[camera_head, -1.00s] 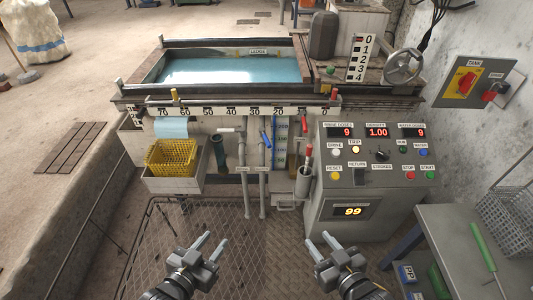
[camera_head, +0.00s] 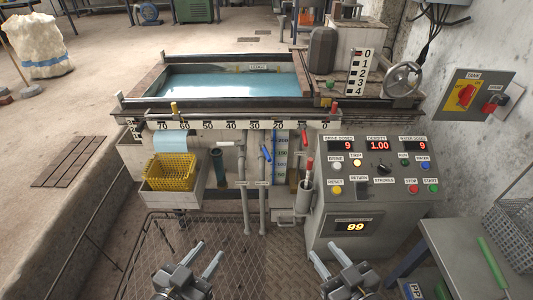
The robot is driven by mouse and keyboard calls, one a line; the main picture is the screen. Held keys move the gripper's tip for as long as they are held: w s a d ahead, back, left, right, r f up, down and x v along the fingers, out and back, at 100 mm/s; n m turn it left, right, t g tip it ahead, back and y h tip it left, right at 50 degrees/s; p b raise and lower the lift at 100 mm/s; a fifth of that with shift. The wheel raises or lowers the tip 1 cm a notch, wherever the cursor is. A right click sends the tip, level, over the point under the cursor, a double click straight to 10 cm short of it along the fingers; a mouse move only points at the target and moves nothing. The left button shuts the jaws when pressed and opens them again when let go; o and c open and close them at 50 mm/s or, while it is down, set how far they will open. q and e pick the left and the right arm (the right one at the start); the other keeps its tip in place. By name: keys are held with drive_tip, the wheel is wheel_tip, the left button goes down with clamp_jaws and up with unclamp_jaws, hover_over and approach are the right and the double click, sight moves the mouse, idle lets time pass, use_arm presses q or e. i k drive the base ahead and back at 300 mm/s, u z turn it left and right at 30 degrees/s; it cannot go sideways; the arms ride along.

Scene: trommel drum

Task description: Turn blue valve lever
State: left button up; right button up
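The blue valve lever (camera_head: 266,153) is a short tilted handle on a vertical pipe below the scale rail, left of the blue-marked gauge strip. A white lever (camera_head: 228,143) sits on the neighbouring pipe to its left. My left gripper (camera_head: 205,253) is open and empty at the bottom, below and left of the lever. My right gripper (camera_head: 328,258) is open and empty at the bottom, below and right of it. Both are well apart from the lever and from the machine.
A yellow basket (camera_head: 172,172) stands in a grey tray at the left. The control panel (camera_head: 376,173) with buttons is at the right, with a red-topped cylinder (camera_head: 305,187) beside it. A grey table (camera_head: 455,258) stands at the lower right. A mesh floor grate (camera_head: 165,245) lies below.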

sight(267, 154)
drive_tip(key=k, duration=0.45)
drive_tip(key=u, duration=1.05)
drive_tip(key=i, duration=1.25)
drive_tip(key=z, duration=0.4)
